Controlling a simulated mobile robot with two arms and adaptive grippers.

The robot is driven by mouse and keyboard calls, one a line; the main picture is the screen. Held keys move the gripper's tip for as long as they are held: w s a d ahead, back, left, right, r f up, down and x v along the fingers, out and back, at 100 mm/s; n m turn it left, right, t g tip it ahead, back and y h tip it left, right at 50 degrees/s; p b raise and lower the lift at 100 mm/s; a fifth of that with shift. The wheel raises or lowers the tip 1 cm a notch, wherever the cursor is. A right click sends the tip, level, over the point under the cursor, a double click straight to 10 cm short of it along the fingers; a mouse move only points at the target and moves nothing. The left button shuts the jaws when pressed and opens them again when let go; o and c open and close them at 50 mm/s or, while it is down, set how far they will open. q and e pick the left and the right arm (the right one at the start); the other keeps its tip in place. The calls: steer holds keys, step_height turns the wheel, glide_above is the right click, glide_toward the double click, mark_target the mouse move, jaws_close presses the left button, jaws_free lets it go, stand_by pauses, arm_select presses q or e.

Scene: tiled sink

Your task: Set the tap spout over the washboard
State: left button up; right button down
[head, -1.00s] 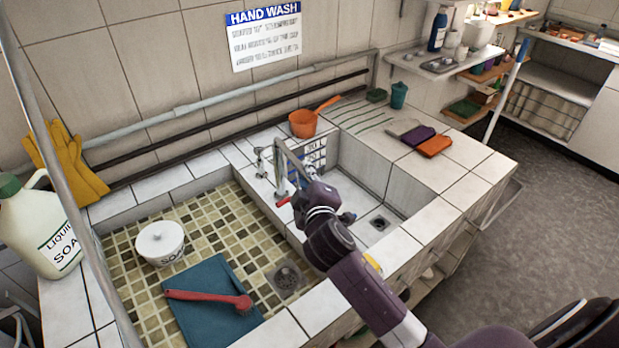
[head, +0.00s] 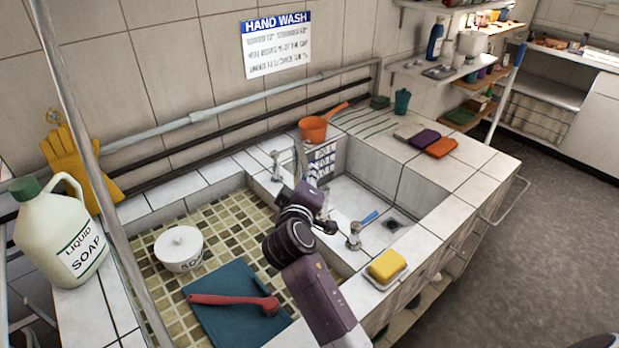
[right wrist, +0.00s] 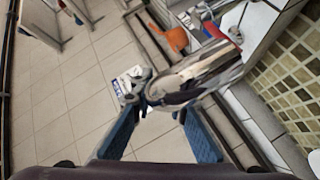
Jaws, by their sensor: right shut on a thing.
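The chrome tap spout (head: 298,158) rises between the two basins. My right gripper (head: 303,190) is shut on the spout, close to the divider; its fingertips are small and partly hidden in the head view. In the right wrist view the shiny tube (right wrist: 195,75) crosses in front of the blue fingers. A white panel with dark lines (head: 323,157) stands at the back of the white right basin; it may be the washboard, but I cannot tell. A flat teal board or cloth (head: 235,318) lies in the mosaic left basin under a red brush (head: 232,299). My left gripper is out of view.
An orange pan (head: 314,130) stands on the back ledge. A soap jug (head: 62,235) stands at left.

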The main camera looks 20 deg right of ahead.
steer(key=c, duration=1.9)
jaws_free()
steer(key=shift+a, duration=0.1)
